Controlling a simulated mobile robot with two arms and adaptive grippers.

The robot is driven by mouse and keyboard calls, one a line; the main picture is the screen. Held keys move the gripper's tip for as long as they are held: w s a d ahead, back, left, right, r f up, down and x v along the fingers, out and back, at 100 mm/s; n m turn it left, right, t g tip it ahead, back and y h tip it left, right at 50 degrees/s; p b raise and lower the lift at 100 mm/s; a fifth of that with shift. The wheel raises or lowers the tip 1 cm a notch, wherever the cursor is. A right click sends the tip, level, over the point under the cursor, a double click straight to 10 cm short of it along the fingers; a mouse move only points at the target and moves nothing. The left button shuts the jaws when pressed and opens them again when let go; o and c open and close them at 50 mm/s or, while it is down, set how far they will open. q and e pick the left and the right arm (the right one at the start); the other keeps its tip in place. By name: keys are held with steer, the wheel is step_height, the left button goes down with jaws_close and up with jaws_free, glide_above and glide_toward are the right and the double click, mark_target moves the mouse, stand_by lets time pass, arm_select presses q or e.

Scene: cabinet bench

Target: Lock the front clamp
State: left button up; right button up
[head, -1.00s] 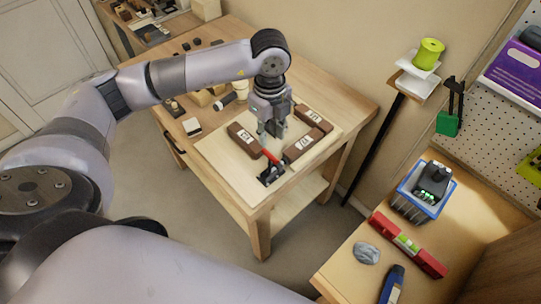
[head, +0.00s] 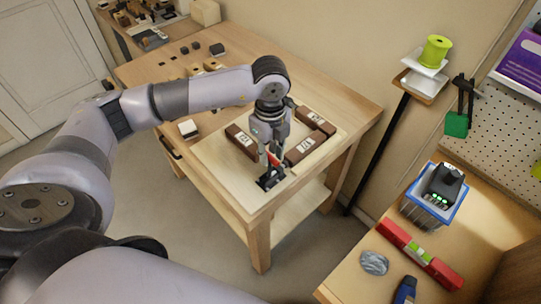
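The front clamp (head: 270,181) is a small dark fixture near the front corner of the light board on the wooden bench. Its red handle (head: 273,159) is partly hidden by my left gripper. My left gripper (head: 271,157) points down just above the clamp base, with its fingers at the red handle. I cannot tell whether the fingers are closed on the handle or only around it. My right gripper is not in view.
Brown blocks with white labels, one at the left (head: 241,141) and one at the right (head: 304,148), lie on the board (head: 213,157) close to the gripper. Small parts sit farther back. A side bench at right holds a red level (head: 420,257) and a blue bin (head: 428,213).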

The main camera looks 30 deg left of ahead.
arm_select(q)
steer(key=c, duration=0.4)
steer(key=shift+s+a+f, duration=0.1)
steer(key=shift+s+a, duration=0.1)
steer(key=shift+s, duration=0.3)
steer(key=shift+s+a+f+b, duration=0.2)
steer(key=shift+s+f+b, duration=0.1)
steer(key=shift+s, duration=0.25)
